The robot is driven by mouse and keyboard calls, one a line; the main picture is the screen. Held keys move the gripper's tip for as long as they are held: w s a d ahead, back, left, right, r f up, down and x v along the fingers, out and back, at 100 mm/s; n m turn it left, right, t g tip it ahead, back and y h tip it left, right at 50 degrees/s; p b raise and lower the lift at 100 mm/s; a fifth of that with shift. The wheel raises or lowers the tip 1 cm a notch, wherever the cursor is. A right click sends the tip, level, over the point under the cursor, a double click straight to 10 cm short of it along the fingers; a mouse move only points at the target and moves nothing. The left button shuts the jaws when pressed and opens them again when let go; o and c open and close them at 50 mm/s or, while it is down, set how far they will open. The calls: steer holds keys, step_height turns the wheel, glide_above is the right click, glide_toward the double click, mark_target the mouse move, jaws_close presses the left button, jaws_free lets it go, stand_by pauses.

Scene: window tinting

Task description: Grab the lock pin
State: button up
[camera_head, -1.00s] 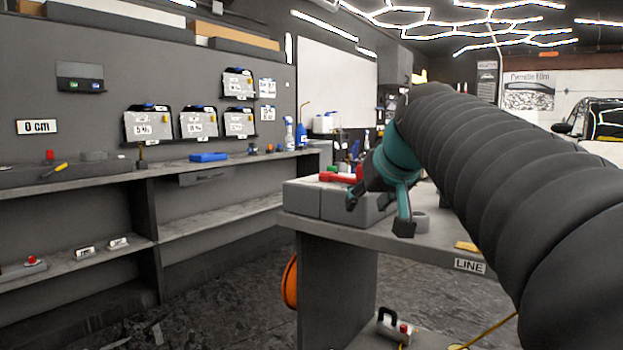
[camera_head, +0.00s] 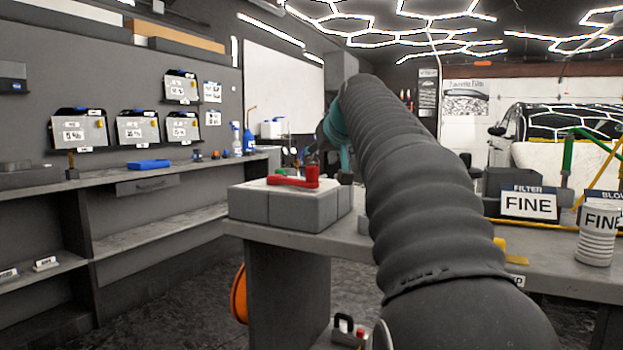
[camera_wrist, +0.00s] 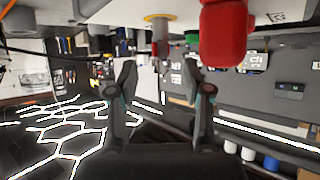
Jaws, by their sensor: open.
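I cannot surely tell which thing is the lock pin. In the wrist view, which is upside down, a slim grey part with a yellow rim and a reddish end (camera_wrist: 158,30) lies beyond the fingertips. A large red part (camera_wrist: 225,38) hangs close by at its right. In the head view a red lever-like part (camera_head: 293,180) lies on grey blocks (camera_head: 290,206) on the bench. My gripper (camera_wrist: 160,75) is open, with nothing between its fingers. In the head view its teal part (camera_head: 338,135) shows behind the blocks, and my arm hides much of it.
A grey bench (camera_head: 300,241) carries the blocks. A FINE filter sign (camera_head: 528,204) and a ribbed white canister (camera_head: 597,245) stand at its right. A wall shelf (camera_head: 150,170) with a blue item (camera_head: 148,164) is at left. Open floor (camera_head: 180,285) lies between them.

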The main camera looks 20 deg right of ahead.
mark_target(315, 163)
steer(key=shift+x, duration=2.85)
jaws_close()
